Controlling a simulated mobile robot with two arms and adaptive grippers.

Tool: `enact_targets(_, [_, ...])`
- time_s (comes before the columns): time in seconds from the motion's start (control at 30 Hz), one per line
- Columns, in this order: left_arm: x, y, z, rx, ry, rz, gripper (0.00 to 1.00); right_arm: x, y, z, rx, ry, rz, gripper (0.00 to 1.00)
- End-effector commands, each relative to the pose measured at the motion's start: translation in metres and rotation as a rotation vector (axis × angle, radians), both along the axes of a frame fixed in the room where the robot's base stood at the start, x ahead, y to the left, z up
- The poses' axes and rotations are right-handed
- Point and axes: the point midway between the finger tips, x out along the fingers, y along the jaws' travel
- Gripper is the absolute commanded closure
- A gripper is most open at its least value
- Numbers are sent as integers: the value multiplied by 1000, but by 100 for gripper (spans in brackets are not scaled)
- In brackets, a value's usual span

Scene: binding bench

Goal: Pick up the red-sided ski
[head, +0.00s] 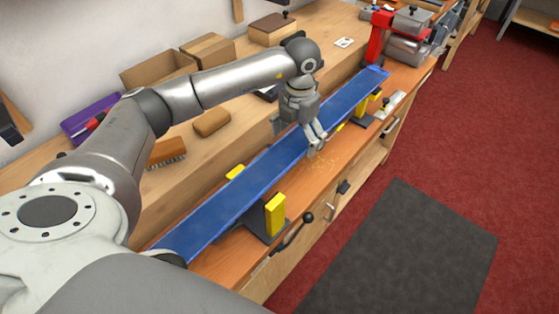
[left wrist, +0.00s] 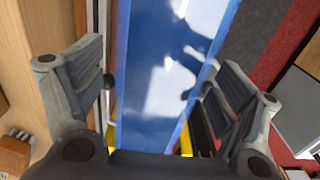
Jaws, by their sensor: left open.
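A long blue ski (head: 245,190) lies across a vise on the bench, running from near left to far right. Its top face is blue; I see no red side in either view. My left gripper (head: 302,136) is above the middle of the ski, pointing down, with its fingers apart. In the left wrist view the ski (left wrist: 165,85) runs between the two open fingers and reflects light. I cannot tell whether the fingers touch its edges. My right gripper is not in view.
Yellow vise jaws (head: 275,214) on dark blocks stand under the ski. Black clamp handles stick out at the bench's front edge. A brush (head: 166,152), cork block (head: 211,122) and cardboard boxes (head: 158,68) lie behind. A red-framed machine (head: 378,35) stands at the far end.

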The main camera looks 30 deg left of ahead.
Motion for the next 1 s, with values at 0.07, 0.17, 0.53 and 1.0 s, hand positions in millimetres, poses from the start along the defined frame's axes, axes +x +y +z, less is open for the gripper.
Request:
enact_targets(0.07, [-1,-2,-10,0,6,-1,11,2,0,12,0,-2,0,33])
enact_targets(0.17, [0,-2,-25,1,4,2,11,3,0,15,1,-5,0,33])
enact_targets(0.53, [1,-2,-38,0,0,0,12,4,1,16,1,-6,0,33])
enact_targets(1.0, [2,-2,-35,-1,-3,0,66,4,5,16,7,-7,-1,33])
